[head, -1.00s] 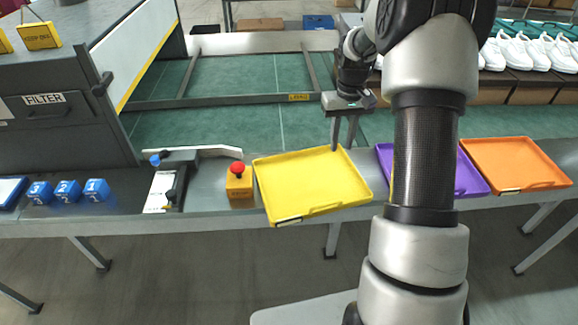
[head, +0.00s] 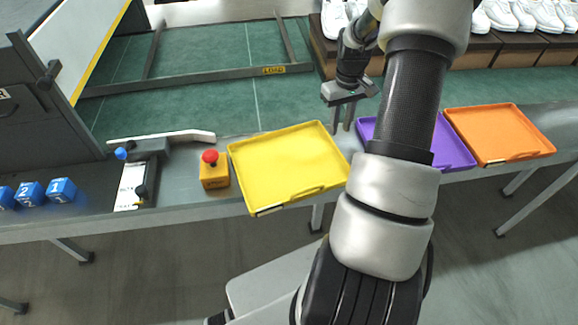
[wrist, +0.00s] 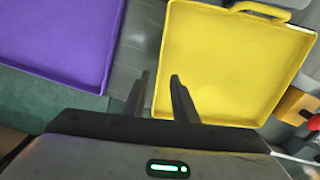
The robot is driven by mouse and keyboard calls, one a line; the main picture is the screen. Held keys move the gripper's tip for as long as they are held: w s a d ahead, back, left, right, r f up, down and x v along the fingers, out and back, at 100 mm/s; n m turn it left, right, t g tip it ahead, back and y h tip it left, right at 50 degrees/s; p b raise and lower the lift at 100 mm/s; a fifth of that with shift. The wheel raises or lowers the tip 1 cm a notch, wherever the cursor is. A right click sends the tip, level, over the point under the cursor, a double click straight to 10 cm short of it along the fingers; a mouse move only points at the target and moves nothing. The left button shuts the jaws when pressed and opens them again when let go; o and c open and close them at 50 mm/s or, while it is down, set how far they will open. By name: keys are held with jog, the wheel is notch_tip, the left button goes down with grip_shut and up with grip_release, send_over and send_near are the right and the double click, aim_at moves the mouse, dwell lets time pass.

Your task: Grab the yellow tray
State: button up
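The yellow tray (head: 288,163) lies on the grey bench in the head view, just left of my arm. It is empty, with a raised rim and a handle on its near side. In the wrist view the yellow tray (wrist: 226,62) fills the right half, its handle at the top. My gripper (head: 343,118) hangs beyond the tray's right far corner, apart from it. In the wrist view the two fingers of my gripper (wrist: 160,80) are spread with nothing between them, and the right finger overlaps the tray's edge in the picture.
A purple tray (head: 455,152) and an orange tray (head: 498,135) lie to the right. An orange box with a red button (head: 213,170) stands close left of the yellow tray. White shoes (head: 505,15) sit on boxes behind. Blue numbered cubes (head: 61,190) are at far left.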

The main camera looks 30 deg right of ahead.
notch_tip(320, 180, down, 8)
jog(key=shift+r+b, duration=0.15)
jog(key=shift+b, duration=0.2)
grip_shut()
